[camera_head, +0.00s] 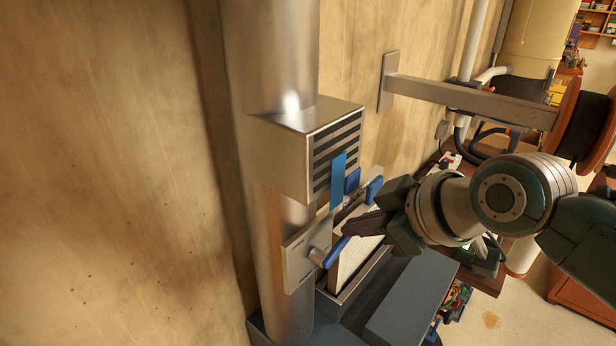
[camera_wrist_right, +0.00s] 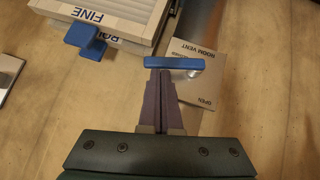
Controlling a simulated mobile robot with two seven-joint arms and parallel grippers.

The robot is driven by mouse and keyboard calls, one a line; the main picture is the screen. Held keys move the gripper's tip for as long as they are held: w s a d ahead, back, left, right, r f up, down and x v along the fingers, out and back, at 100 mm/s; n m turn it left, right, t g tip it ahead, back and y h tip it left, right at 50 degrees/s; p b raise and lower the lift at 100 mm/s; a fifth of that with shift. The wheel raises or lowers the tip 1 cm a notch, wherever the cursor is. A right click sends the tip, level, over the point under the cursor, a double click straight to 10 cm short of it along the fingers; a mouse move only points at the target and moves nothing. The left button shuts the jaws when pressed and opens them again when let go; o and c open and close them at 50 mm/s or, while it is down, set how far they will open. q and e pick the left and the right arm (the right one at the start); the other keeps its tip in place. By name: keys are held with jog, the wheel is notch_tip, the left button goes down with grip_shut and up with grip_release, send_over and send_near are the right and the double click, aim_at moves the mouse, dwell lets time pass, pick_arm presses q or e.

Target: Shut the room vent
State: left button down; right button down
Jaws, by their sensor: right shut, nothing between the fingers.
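The room vent plate (camera_head: 296,264) is a pale metal plate on the big metal pipe. In the right wrist view the plate (camera_wrist_right: 212,90) reads ROOM VENT and OPEN, upside down; other small lettering by the lever is too small to read. Its lever has a blue bar handle (camera_head: 336,252), which lies across the picture in the right wrist view (camera_wrist_right: 172,62). My right gripper (camera_head: 350,228) is shut and empty, its dark fingertips (camera_wrist_right: 163,74) right at the blue handle; I cannot tell whether they touch. My left gripper is out of view.
A slatted metal vent box (camera_head: 334,140) with a blue strip (camera_head: 338,180) sits above the plate. Filter panels marked FINE (camera_wrist_right: 88,15), with blue tabs (camera_wrist_right: 84,37), stand close beside the lever. A metal bracket (camera_head: 460,98) sticks out from the wall above my arm.

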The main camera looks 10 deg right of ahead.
jog(key=shift+w+d+f+b, duration=0.35)
jog(key=shift+d+f+b, duration=0.05)
jog(key=shift+f+b, duration=0.2)
dwell(0.6)
jog(key=s+d+r+p, duration=0.35)
jog(key=s+r, duration=0.25)
jog(key=r, duration=0.6)
jog(key=s+r+m+g+h+p, duration=0.1)
jog(key=s+r+m+g+p, duration=0.1)
jog(key=s+p, duration=0.4)
jog(key=s+r+m+g+h+p, duration=0.2)
jog(key=s+p, duration=0.4)
jog(key=s, duration=0.9)
jog(key=m+g, duration=0.1)
jog(key=m, duration=0.1)
jog(key=shift+s+r+m+h, duration=0.2)
jog(key=shift+r+m+h, duration=0.1)
jog(key=shift+r+m, duration=0.1)
